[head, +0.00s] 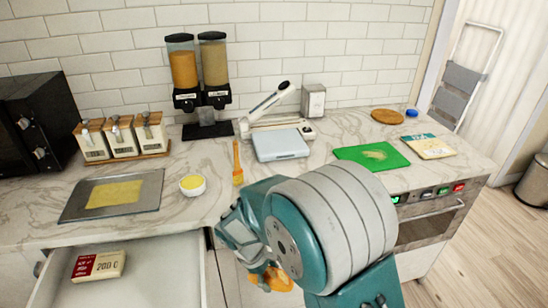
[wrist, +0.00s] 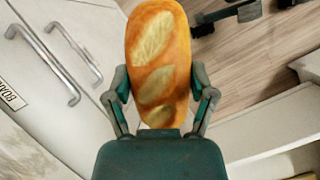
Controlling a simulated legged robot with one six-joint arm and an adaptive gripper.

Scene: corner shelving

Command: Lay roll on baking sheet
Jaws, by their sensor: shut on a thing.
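The roll (wrist: 158,62) is a golden-brown bread loaf with pale scored patches. My gripper (wrist: 160,95) is shut on it, with one finger at each side, in the wrist view. In the head view my gripper (head: 262,268) is low in front of the counter, and part of the roll (head: 279,279) shows at its tip; the arm hides the rest. The baking sheet (head: 146,205) is a flat dark grey tray on the left of the counter. A yellowish sheet (head: 114,194) lies on it. The roll is apart from the baking sheet, to its right and lower in the picture.
An open drawer (head: 160,285) holds a box (head: 98,266), below the baking sheet. A small bowl (head: 192,185) and a brush (head: 237,163) stand right of the sheet. Cabinet handles (wrist: 60,70) show in the wrist view.

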